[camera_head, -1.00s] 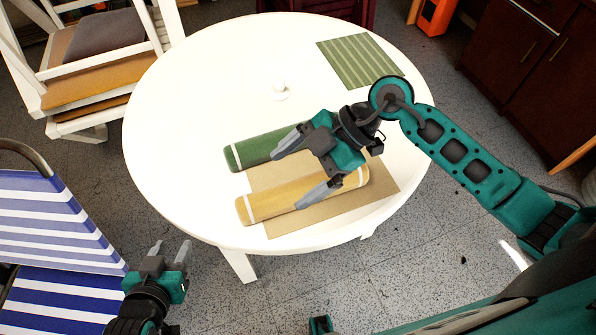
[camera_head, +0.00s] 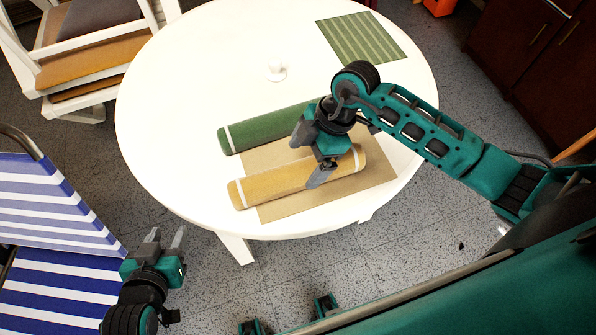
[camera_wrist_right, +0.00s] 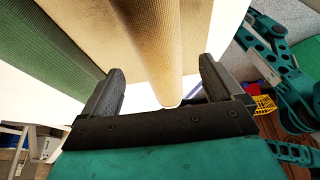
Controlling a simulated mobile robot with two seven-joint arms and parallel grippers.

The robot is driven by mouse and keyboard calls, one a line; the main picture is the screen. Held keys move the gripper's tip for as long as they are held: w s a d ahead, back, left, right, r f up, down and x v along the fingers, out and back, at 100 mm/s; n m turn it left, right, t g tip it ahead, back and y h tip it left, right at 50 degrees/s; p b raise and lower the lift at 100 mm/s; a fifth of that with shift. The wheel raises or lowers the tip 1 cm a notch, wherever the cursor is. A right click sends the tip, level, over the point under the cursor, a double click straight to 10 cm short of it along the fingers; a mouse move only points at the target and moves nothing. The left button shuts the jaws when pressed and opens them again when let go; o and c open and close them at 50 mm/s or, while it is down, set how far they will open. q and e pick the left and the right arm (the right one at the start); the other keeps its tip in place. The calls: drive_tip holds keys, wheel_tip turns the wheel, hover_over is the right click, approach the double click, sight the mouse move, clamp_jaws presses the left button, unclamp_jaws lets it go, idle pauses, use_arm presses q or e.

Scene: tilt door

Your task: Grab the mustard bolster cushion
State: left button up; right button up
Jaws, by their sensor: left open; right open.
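The mustard bolster cushion (camera_head: 275,183) has white bands near its ends and lies on a beige mat (camera_head: 378,178) on the round white table. My right gripper (camera_head: 307,168) is open above it, pointing down, and hides part of it. In the right wrist view the mustard bolster cushion (camera_wrist_right: 155,45) runs between the two open fingers (camera_wrist_right: 160,82); whether they touch it I cannot tell. A green bolster cushion (camera_head: 262,130) lies parallel behind it, and shows at the left of the wrist view (camera_wrist_right: 55,50). My left gripper (camera_head: 166,236) is open and empty, off the table.
The white table (camera_head: 180,90) is mostly clear on its left.

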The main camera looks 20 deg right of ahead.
sight(303, 165)
drive_tip(key=x, duration=0.4)
drive_tip(key=shift+d+f+b, duration=0.1)
drive_tip(key=shift+f+b, duration=0.2)
drive_tip(key=shift+f, duration=0.05)
drive_tip(key=shift+c, duration=0.8)
drive_tip(key=shift+r, duration=0.1)
drive_tip(key=c, duration=1.2)
